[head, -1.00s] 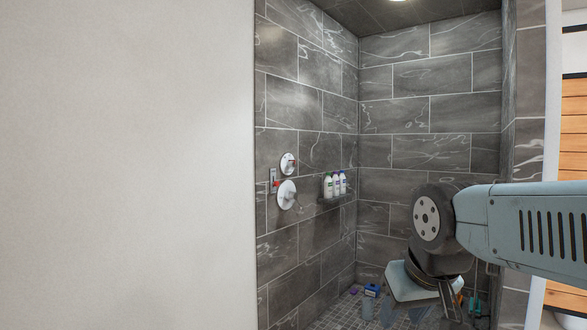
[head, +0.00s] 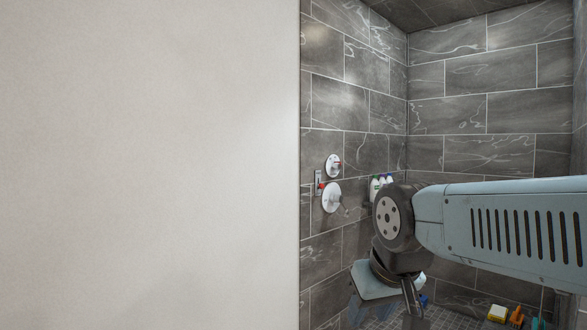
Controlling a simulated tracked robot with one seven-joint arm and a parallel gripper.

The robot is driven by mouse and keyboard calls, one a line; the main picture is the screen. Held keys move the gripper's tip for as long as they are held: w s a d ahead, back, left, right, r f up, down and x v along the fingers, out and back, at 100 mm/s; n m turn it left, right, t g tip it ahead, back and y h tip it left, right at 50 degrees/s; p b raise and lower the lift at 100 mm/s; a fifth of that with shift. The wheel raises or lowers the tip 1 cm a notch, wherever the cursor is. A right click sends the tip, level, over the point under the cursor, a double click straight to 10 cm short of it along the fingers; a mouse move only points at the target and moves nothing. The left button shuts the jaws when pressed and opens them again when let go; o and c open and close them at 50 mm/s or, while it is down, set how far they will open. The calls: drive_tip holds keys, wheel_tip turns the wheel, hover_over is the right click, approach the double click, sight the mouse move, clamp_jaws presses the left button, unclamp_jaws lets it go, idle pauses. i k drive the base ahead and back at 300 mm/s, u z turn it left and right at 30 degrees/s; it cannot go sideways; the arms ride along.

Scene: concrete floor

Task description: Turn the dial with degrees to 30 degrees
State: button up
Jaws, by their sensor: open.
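Two round white dials are on the grey tiled shower wall, a smaller upper one (head: 333,166) and a larger lower one (head: 331,197). My gripper (head: 412,300) hangs low at the end of my arm, right of and below the dials in the picture. It is open, apart from both dials, and its far finger is mostly hidden.
A plain white wall (head: 150,165) fills the left side, its edge close to the dials. White bottles (head: 380,184) stand on a wall shelf, partly behind my arm.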

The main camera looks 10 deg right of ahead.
sight(338, 166)
drive_tip(key=u, duration=0.25)
drive_tip(key=i, duration=1.2)
drive_tip(key=z, duration=0.4)
drive_tip(key=i, duration=0.7)
drive_tip(key=z, duration=0.55)
drive_tip(key=k, duration=0.8)
drive_tip(key=z, duration=0.2)
drive_tip(key=i, duration=0.8)
drive_tip(key=u, duration=0.1)
